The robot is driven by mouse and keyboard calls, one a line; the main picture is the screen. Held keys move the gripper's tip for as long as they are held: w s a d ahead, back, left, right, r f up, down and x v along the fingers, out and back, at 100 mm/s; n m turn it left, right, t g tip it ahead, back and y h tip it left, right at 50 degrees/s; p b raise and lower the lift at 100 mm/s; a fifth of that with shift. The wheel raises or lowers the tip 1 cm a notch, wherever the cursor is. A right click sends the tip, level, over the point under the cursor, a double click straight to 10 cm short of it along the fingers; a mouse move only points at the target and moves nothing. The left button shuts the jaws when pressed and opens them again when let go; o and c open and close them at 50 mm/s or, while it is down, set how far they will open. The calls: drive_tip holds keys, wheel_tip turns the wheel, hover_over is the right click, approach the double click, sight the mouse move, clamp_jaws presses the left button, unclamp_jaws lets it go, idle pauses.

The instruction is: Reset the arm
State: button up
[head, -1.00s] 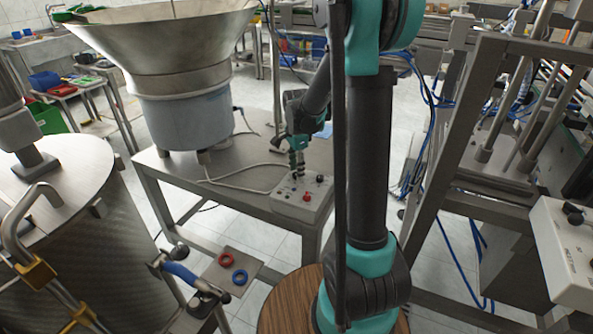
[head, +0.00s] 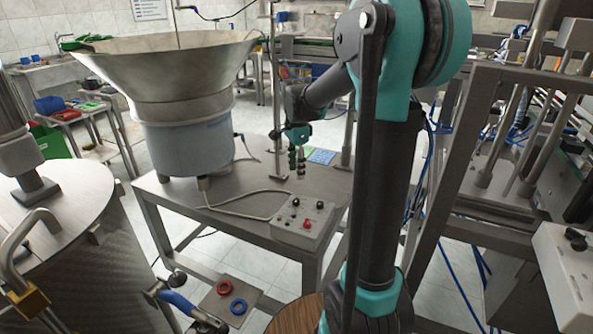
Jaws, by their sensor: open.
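My gripper (head: 297,162) shows in the head view, small, at the end of my dark and teal arm. It is open and empty, with its fingers pointing down. It hangs above the metal table, behind the control box (head: 303,222) with its red and black knobs, and appears clear of it. My upper arm hides part of the table's right side.
A large metal bowl feeder (head: 185,105) stands on the metal table (head: 235,208), left of my gripper. A green and blue item (head: 320,156) lies just behind the gripper. A steel frame (head: 450,170) stands at right, a round metal tank (head: 75,240) at left.

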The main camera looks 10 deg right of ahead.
drive_tip(key=s+d+f+n+t, duration=0.2)
drive_tip(key=s+f+n, duration=0.4)
drive_tip(key=s, duration=0.4)
drive_tip(key=s+d+f+n+t, duration=0.2)
drive_tip(key=s+f+n, duration=0.4)
drive_tip(key=s+n, duration=0.3)
drive_tip(key=shift+s, duration=1.25)
